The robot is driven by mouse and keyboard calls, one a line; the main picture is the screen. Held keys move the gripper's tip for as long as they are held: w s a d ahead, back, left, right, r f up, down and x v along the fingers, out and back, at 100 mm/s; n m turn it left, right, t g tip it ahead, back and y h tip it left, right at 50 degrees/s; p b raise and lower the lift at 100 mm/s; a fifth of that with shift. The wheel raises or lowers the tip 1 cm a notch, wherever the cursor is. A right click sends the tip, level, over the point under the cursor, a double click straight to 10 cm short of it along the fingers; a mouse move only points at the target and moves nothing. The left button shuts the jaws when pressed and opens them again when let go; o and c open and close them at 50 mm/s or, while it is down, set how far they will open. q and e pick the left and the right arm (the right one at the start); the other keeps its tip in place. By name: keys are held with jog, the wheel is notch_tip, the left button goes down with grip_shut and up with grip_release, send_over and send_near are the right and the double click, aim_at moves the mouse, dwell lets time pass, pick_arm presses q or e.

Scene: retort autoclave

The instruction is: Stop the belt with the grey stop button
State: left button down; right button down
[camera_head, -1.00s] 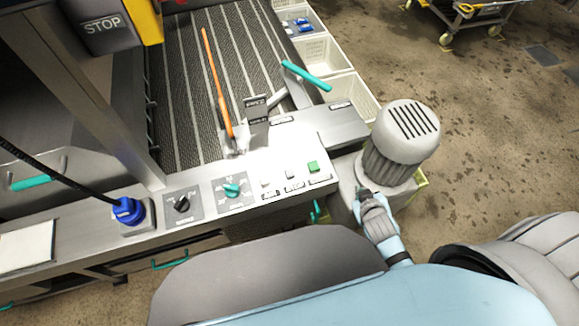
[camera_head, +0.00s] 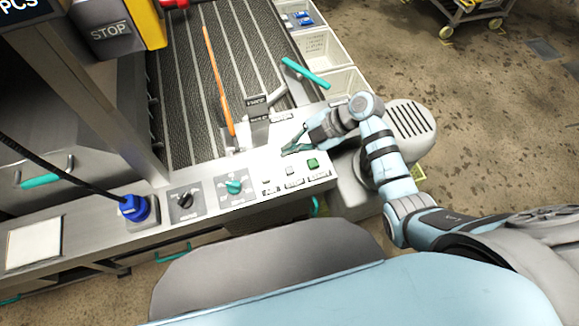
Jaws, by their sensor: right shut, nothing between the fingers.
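The control panel (camera_head: 245,195) carries a small row of buttons at its right end. The green button (camera_head: 313,163) is rightmost, a small grey button (camera_head: 290,171) sits left of it, and a smaller pale button (camera_head: 267,174) lies further left. Labels under them are too small to read. My right gripper (camera_head: 288,152) is shut and empty, its fingertips just behind the grey button, seemingly above the panel; I cannot tell the exact height. The belt (camera_head: 185,90) runs away behind the panel. My left gripper is not in view.
Two knobs, black (camera_head: 185,201) and teal (camera_head: 234,187), sit left of the buttons. A blue connector (camera_head: 132,208) stands further left. A black label plate (camera_head: 257,105) and a teal lever (camera_head: 305,73) stand behind. A grey motor (camera_head: 408,130) is right of the panel.

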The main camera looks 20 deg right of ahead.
jog(key=shift+s, duration=0.1)
jog(key=b, duration=0.5)
send_over(290, 172)
notch_tip(290, 172, down, 7)
jog(key=shift+r, duration=0.1)
notch_tip(290, 172, down, 2)
jog(key=shift+b, duration=0.6)
dwell(0.7)
jog(key=shift+f, duration=0.45)
